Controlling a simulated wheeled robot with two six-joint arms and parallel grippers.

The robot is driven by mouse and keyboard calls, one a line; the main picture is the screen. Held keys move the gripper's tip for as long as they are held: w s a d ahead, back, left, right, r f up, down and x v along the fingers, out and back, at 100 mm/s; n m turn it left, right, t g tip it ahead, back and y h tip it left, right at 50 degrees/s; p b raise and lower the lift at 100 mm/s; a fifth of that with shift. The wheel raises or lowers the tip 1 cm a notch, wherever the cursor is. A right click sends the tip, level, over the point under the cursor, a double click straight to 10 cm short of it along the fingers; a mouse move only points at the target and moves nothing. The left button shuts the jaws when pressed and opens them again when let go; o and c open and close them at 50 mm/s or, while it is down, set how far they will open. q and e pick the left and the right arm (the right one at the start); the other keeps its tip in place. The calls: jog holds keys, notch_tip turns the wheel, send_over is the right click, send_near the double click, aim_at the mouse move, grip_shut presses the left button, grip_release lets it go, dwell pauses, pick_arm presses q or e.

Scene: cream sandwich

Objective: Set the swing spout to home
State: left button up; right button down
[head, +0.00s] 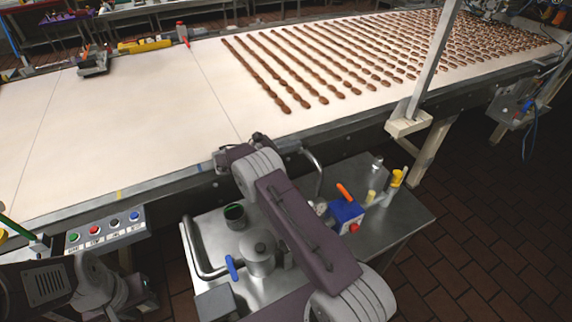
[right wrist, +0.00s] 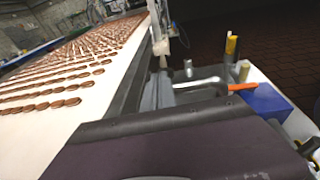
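A bent grey metal tube (head: 317,165) rises at the back of the steel cart, close to the belt edge; it looks like the swing spout, but I cannot be sure. A pale tube (right wrist: 203,85) shows in the right wrist view beside an orange handle (right wrist: 241,87). My right gripper (head: 240,148) is over the near belt edge, left of the tube and apart from it. Its fingers are too small to read, and the right wrist view does not show them. My left gripper (head: 138,297) is low at the left, dark and partly hidden, beside the cart.
The steel cart (head: 405,222) carries a metal pot (head: 258,252), a dark green cup (head: 235,215), a blue box (head: 346,214) and yellow-capped tools (head: 396,178). A button panel (head: 105,231) is at left.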

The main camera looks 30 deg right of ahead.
jog(key=shift+w+d, duration=0.15)
jog(key=shift+d, duration=0.2)
jog(key=shift+r, duration=0.1)
dwell(0.3)
jog(key=a+r+b, duration=0.1)
jog(key=a+b, duration=0.1)
jog(key=a, duration=0.7)
jog(key=shift+s+r+b, duration=0.25)
jog(key=shift+r+b, duration=0.05)
